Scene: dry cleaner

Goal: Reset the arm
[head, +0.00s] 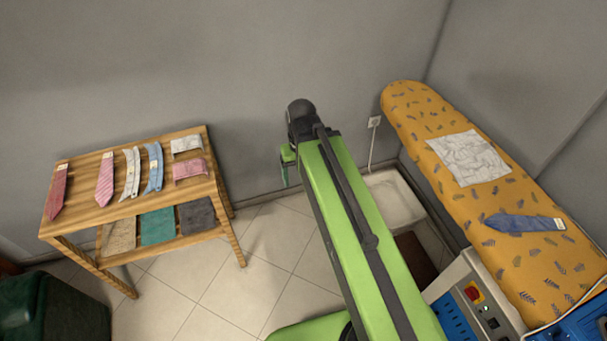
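My green and black arm reaches up from the bottom of the head view, over the floor between the wooden table and the ironing board. Its dark end joint is near the picture's middle. A small part of my gripper (287,165) shows just left of the arm's far end, pointing down. The rest of it is hidden behind the arm, so its opening cannot be seen. Nothing visible hangs from it.
A wooden table (85,166) at left holds several ties and folded cloths, with more cloths on its lower shelf. An orange ironing board (415,108) at right bears a white cloth (468,157) and a blue tie (522,222). Tiled floor (250,290) lies clear between.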

